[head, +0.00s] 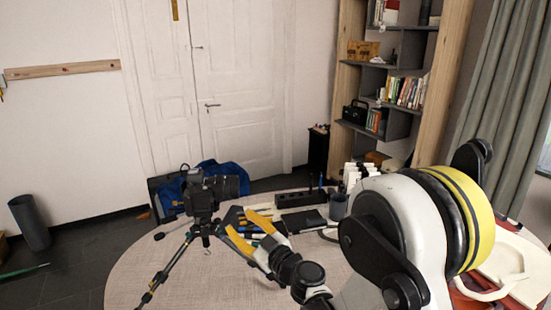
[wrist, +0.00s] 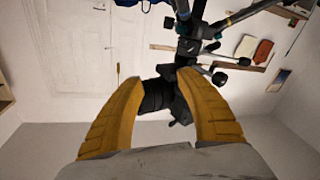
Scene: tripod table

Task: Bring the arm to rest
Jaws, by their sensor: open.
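My gripper (head: 238,220) is low over the round table (head: 130,270), with its two yellow fingers apart and nothing held between them. In the wrist view the fingers (wrist: 161,77) spread to either side of a black camera (wrist: 155,97), which shows beyond them in an upside-down picture. In the head view that camera (head: 201,195) sits on a black tripod (head: 172,262), just left of my fingertips. I see a gap there but cannot tell its depth. My white and yellow arm reaches in from the right, bent, and hides part of the table's right side.
Behind my gripper lie a black power strip (head: 293,200), a dark flat item (head: 303,221) and several tools. A dark cup (head: 338,206) stands near my arm. A cream tray (head: 505,262) is at the right. The table's front left is clear except for the tripod leg.

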